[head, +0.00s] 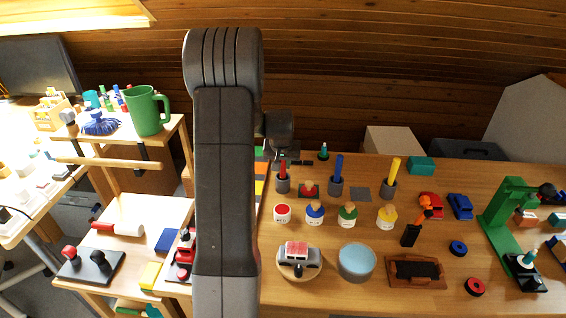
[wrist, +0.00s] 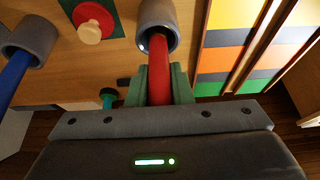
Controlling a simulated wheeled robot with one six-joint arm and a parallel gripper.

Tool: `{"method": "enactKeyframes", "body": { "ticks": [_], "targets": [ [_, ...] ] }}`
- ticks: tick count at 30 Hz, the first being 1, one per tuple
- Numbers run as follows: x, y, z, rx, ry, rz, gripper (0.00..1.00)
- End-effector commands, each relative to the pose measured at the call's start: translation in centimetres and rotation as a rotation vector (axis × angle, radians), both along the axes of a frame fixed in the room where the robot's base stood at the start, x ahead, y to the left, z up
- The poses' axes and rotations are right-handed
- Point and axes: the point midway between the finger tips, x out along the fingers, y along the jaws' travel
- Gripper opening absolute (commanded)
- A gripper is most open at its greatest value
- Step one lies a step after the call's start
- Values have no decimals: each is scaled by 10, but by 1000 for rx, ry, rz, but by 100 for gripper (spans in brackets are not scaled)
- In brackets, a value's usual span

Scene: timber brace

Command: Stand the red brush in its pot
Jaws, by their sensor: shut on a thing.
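The red brush (wrist: 159,82) is between the green jaws of my gripper (wrist: 160,72), which is shut on it. Its lower end reaches into the mouth of a grey pot (wrist: 158,14) in the wrist view. In the head view the red brush (head: 283,168) shows upright above its grey pot (head: 283,186), at the back left of the bench. Whether the brush touches the pot's bottom is hidden. My arm covers part of the area left of the pot.
A blue brush (head: 338,166) and a yellow brush (head: 395,170) stand in grey pots to the right. A red-knobbed piece (head: 309,189) sits close beside the red brush's pot. Paint jars stand in front. Coloured panels (wrist: 227,50) lie right of the pot in the wrist view.

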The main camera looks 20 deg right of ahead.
Motion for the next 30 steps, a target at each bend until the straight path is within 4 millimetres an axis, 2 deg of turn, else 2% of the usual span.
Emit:
{"method": "enactKeyframes", "body": {
  "ticks": [7,8,11,22,30],
  "targets": [
    [0,0,0,0,0,0,0],
    [0,0,0,0,0,0,26],
    [0,0,0,0,0,0,45],
    [0,0,2,0,0,0,45],
    [0,0,20,0,0,0,45]
  ]
}}
